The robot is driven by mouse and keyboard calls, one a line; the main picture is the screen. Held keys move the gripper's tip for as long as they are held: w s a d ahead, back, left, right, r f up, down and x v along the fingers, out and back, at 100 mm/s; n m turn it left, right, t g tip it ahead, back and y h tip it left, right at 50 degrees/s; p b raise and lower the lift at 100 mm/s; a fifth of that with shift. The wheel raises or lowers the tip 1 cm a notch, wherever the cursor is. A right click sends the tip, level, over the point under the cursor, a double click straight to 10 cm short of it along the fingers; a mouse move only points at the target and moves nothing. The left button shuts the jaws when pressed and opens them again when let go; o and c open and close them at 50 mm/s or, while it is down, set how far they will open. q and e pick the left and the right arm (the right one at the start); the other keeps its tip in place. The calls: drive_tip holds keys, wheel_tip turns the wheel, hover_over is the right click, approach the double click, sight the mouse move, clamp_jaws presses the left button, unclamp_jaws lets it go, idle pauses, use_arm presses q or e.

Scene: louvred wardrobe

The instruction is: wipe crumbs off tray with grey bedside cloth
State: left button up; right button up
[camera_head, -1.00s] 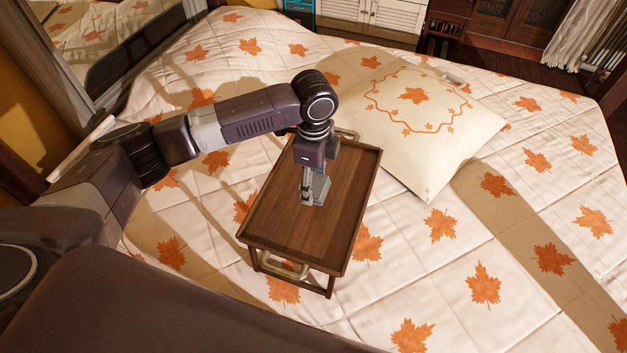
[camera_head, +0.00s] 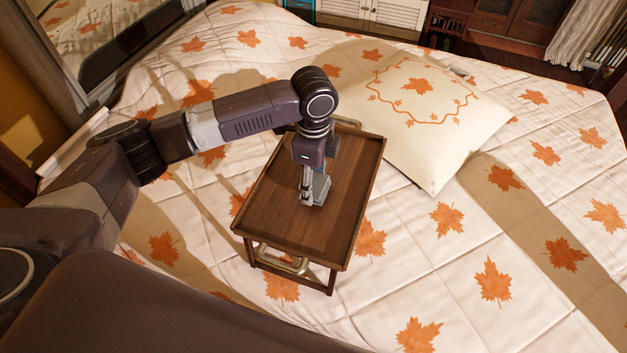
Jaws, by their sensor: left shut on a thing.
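The brown wooden tray (camera_head: 280,222) is a small bed table with short legs, standing on the bed. My left gripper (camera_head: 312,198) points down over the middle of the tray. It is shut on a small grey piece, the grey cloth (camera_head: 321,188), which is low at the tray's surface; I cannot tell for certain whether it touches. The arm and gripper hide part of the tray's far half. No crumbs can be made out on the bare wood at this size. My right gripper is not in view.
The bed (camera_head: 460,260) has a white cover with orange leaves. A cream pillow (camera_head: 430,140) lies right beside the tray. White louvred doors (camera_head: 400,15) stand at the back, and a mirror-like framed panel (camera_head: 120,40) at the far left.

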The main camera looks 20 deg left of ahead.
use_arm(q)
drive_tip(key=shift+f, duration=1.05)
